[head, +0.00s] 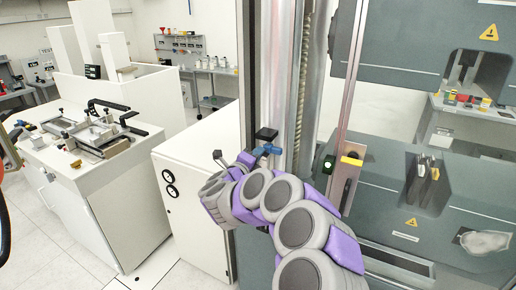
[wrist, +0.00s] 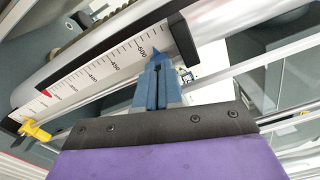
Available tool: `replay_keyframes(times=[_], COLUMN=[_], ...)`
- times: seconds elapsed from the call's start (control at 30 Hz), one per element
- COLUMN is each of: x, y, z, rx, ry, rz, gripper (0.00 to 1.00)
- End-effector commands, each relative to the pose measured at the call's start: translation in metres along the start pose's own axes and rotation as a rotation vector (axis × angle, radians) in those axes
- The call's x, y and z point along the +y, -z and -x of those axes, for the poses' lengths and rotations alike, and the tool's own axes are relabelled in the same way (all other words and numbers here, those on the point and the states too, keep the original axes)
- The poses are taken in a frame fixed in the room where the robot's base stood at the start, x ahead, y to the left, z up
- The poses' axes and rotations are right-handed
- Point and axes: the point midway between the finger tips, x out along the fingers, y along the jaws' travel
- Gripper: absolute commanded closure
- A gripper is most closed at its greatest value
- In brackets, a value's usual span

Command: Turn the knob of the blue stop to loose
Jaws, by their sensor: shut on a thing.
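In the head view, the black block (head: 266,134) and a blue part (head: 268,149) show at the column, close to my purple and grey arm. My gripper (wrist: 158,64) has blue-grey fingers, shut on the blue knob. The fingers hide much of the knob, so its turn position cannot be told. My gripper's fingers cannot be made out clearly in the head view.
A yellow stop (wrist: 36,131) sits at the left end of the printed scale (wrist: 100,72), near a red pointer. The testing machine (head: 400,190) fills the right. A white cabinet (head: 195,195) and a bench with a clamping fixture (head: 95,135) stand left. Floor is open at lower left.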

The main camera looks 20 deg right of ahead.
Motion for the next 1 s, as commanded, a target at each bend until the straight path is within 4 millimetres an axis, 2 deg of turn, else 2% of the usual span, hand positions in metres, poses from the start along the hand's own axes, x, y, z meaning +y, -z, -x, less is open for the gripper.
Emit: replay_keyframes(times=[0.4,1.0], x=[0.0027,0.0046], y=[-0.0026,-0.0018], z=[0.0014,0.0012], rx=[-0.008,-0.007], ry=[-0.001,0.000], rz=[0.245,0.302], gripper=[1.00,1.00])
